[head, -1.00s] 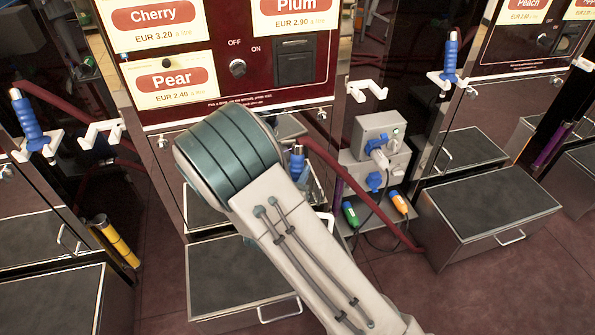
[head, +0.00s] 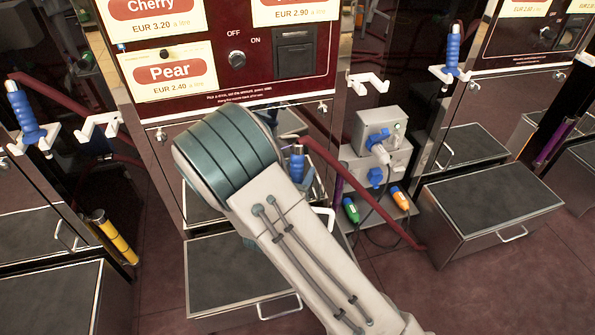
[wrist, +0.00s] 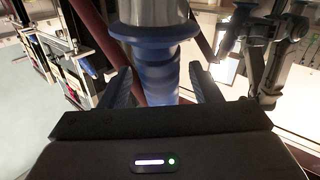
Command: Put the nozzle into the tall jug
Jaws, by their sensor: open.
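A blue nozzle (head: 297,160) shows just right of my arm's rounded joint in the head view, its lower part hidden. In the wrist view a nozzle's blue grip (wrist: 158,78) with a grey collar stands between the two dark fingers of my gripper (wrist: 162,85). The gripper is open, with a finger on each side of the grip and a gap showing at the right. I cannot make out the tall jug for certain. A pale curved handle (head: 325,216) peeks out beside my arm; what it belongs to is hidden.
The Pear sign (head: 168,74) and a switch knob (head: 236,58) are on the pump panel. Other blue nozzles hang at left (head: 24,108) and right (head: 452,52). A socket box (head: 380,140) with cables stands right of my arm. Dark-topped steps (head: 490,205) jut out over the floor.

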